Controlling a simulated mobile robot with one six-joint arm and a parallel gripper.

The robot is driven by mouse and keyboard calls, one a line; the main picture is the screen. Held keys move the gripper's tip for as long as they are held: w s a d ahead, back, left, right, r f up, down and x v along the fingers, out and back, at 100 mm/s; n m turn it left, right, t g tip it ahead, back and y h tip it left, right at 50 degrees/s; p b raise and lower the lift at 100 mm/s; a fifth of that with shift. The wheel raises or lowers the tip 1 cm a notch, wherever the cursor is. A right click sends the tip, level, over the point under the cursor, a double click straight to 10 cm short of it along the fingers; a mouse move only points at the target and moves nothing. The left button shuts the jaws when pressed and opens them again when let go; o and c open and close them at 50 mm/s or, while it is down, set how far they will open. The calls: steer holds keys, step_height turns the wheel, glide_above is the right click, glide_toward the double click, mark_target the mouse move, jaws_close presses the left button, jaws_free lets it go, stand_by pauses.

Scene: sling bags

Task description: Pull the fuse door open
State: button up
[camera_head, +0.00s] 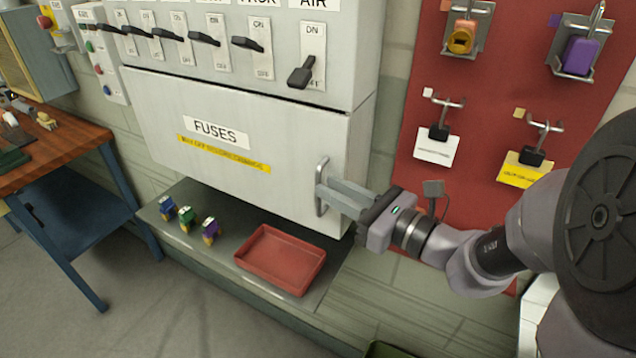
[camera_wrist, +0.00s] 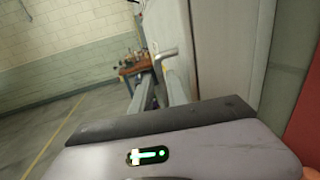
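The fuse door (camera_head: 265,140) is a pale grey panel labelled FUSES, with a yellow strip below the label. It looks shut, flush with the cabinet. Its upright metal handle (camera_head: 321,187) is near the door's right edge. My gripper (camera_head: 332,192) reaches in from the right, its two fingertips at the handle. In the wrist view, the fingers (camera_wrist: 160,92) are apart, with the handle (camera_wrist: 165,53) between or just beyond their tips. I cannot tell whether they touch it. The handle's lower part is hidden in the wrist view.
Switches (camera_head: 250,44) line the panel above the door. Below it, a shelf (camera_head: 222,254) holds a red tray (camera_head: 281,259) and several small fuses (camera_head: 187,219). A red board (camera_head: 415,160) with hooks and locks is at right. A workbench (camera_head: 60,150) stands left; floor between is open.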

mark_target(318, 215)
steer(key=x, duration=0.4)
jaws_close()
stand_by(1.4)
